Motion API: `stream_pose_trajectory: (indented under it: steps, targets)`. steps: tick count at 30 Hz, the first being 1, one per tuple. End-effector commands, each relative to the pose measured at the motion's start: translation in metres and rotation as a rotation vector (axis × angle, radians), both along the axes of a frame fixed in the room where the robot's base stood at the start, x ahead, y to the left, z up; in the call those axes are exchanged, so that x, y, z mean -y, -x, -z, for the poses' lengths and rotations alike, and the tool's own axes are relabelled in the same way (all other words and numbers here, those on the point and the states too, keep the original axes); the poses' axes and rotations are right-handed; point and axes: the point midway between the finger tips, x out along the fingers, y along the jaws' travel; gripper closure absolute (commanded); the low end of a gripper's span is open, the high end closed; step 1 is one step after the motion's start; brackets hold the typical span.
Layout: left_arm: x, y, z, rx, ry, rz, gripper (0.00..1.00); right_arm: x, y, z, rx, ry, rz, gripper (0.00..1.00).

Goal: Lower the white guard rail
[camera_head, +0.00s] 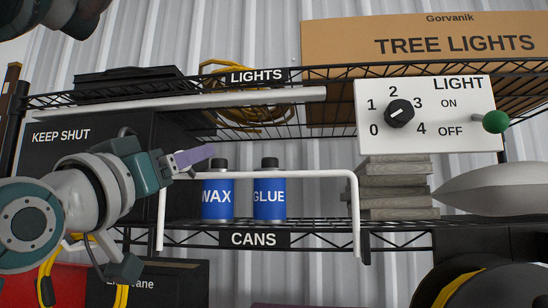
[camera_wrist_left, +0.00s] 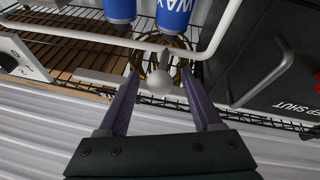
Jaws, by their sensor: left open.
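The white guard rail (camera_head: 300,174) is a bent tube that stands upright along the front of the cans shelf. Its top bar crosses in front of the WAX bottle (camera_head: 217,202) and the GLUE bottle (camera_head: 269,200). My left gripper (camera_head: 195,160) is at the rail's upper left corner, with its purple fingers spread. In the left wrist view, the rail (camera_wrist_left: 90,36) runs across just beyond the open fingers (camera_wrist_left: 160,75). My right gripper is not in view.
A black KEEP SHUT box (camera_head: 80,137) stands behind my left arm. A white dial panel (camera_head: 440,140) with a green-knobbed lever (camera_head: 495,122) is to the right, above stacked grey slabs (camera_head: 395,185). A wire shelf (camera_head: 340,70) runs overhead.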

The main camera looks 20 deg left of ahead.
Motion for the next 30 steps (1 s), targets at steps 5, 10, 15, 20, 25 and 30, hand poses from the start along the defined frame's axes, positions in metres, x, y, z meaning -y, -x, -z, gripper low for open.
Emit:
stream_pose_trajectory:
  steps: [5,10,15,20,25,30]
  targets:
    - [0.0,-0.0006,0.0006,0.0,-0.001,0.0,0.34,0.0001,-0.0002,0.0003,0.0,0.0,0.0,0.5]
    - [0.0,-0.0004,0.0006,0.0,-0.001,0.0,0.46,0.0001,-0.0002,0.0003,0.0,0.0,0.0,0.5]
    - [0.0,-0.0004,0.0006,0.0,-0.001,0.0,0.65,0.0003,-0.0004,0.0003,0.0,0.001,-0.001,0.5]
    - [-0.0001,-0.0002,0.0006,0.0,-0.001,0.0,0.83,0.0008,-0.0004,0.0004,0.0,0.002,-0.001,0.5]
    - [-0.0001,-0.0002,0.0006,0.0,-0.001,0.0,1.0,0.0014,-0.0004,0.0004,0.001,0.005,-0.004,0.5]
    - [-0.0002,-0.0002,0.0006,0.0,-0.001,0.0,1.0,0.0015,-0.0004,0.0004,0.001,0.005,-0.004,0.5]
